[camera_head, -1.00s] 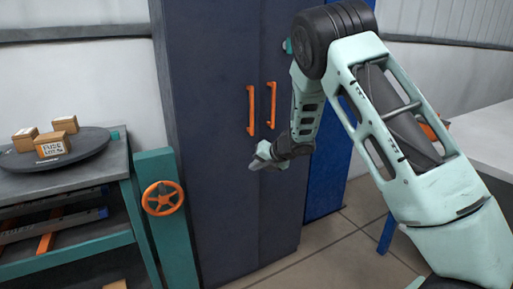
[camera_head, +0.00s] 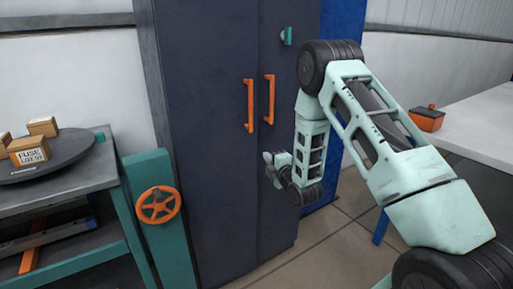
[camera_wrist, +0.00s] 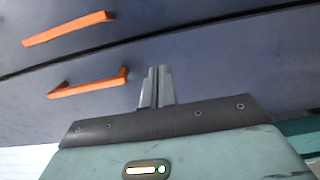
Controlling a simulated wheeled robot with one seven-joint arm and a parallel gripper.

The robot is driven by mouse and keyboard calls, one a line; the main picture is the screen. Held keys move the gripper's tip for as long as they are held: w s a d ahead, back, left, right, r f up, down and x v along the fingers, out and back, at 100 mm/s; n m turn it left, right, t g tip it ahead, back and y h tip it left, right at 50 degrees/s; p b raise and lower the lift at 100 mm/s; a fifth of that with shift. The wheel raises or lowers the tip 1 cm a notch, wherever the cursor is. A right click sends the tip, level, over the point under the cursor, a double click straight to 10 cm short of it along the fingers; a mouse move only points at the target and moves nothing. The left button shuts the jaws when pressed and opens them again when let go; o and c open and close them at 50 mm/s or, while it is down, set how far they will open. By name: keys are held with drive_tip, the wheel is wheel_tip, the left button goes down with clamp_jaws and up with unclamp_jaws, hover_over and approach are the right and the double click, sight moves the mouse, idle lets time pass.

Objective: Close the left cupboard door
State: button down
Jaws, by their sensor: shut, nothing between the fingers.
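The cupboard is tall and dark blue, with a left door (camera_head: 215,150) and a right door (camera_head: 282,65). Each has an upright orange handle, the left handle (camera_head: 249,106) and the right handle (camera_head: 269,99). Both doors look flush, with a thin dark seam between them. My gripper (camera_head: 267,157) is below the handles, close to the door fronts near the seam. In the wrist view, my gripper's fingers (camera_wrist: 157,72) are together and empty, pointing at the cupboard face beside the handles (camera_wrist: 88,83). I cannot tell whether they touch it.
A bench at left carries a dark round turntable (camera_head: 50,160) with small boxes (camera_head: 28,150). A teal post with an orange handwheel (camera_head: 158,204) stands just left of the cupboard. A white table (camera_head: 475,125) with an orange box (camera_head: 427,118) is at right. Tiled floor shows between.

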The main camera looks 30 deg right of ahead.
sight(254, 143)
drive_tip(key=w, duration=0.9)
drive_tip(key=shift+d+p, duration=0.3)
drive_tip(key=shift+p, duration=0.1)
drive_tip(key=w+b, duration=0.1)
drive_tip(key=w+y, duration=0.1)
drive_tip(key=w+n+b, duration=0.1)
drive_tip(key=shift+w+d+f+y+b, duration=0.15)
drive_tip(key=shift+w+d+y+b, duration=0.15)
drive_tip(key=shift+y+b, duration=0.1)
drive_tip(key=shift+r+n+y, duration=0.3)
drive_tip(key=shift+r, duration=0.1)
drive_tip(key=shift+f, duration=0.1)
